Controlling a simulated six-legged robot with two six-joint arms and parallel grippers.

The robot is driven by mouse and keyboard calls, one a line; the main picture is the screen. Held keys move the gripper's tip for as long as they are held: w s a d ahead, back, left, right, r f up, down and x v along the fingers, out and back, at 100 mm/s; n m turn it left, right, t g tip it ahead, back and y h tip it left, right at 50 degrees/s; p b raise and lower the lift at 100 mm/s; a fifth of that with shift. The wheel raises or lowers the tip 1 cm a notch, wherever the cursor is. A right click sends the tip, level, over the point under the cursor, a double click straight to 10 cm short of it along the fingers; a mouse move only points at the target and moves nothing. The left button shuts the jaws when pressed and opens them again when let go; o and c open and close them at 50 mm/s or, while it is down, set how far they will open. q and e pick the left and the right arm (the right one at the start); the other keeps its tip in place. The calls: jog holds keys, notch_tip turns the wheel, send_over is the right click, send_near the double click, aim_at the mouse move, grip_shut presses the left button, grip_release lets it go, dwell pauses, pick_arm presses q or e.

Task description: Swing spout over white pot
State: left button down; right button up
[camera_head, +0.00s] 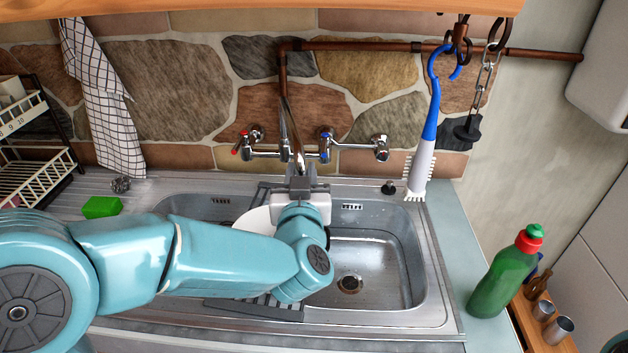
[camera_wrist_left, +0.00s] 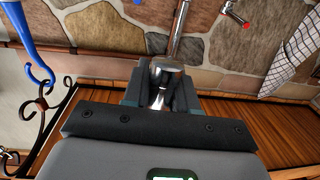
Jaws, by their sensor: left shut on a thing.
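The chrome spout (camera_head: 297,140) comes down from the wall tap between the red-marked and blue-marked handles. My left gripper (camera_head: 301,184) is shut on the spout near its lower end, above the sink's divider. In the left wrist view the spout (camera_wrist_left: 181,30) runs down between the dark fingers of my left gripper (camera_wrist_left: 162,88). A white rounded rim, seemingly the white pot (camera_head: 256,222), shows in the left basin just left of the gripper. My left arm hides most of it. My right gripper is not in view.
The right basin (camera_head: 378,262) is empty. A green bottle (camera_head: 504,275) stands right of the sink. A green sponge (camera_head: 101,207) lies on the left drainer, near a checked towel (camera_head: 101,100).

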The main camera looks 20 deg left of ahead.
pick_arm(q)
jog(key=s+a+m+t+h+b, duration=0.1)
jog(key=s+a+h+b, duration=0.1)
jog(key=a, duration=0.4)
jog(key=shift+s+r+m+b, duration=0.3)
jog(key=shift+b, duration=0.05)
jog(key=shift+a, duration=0.1)
jog(key=c, duration=1)
grip_release()
jog(key=shift+f, duration=0.1)
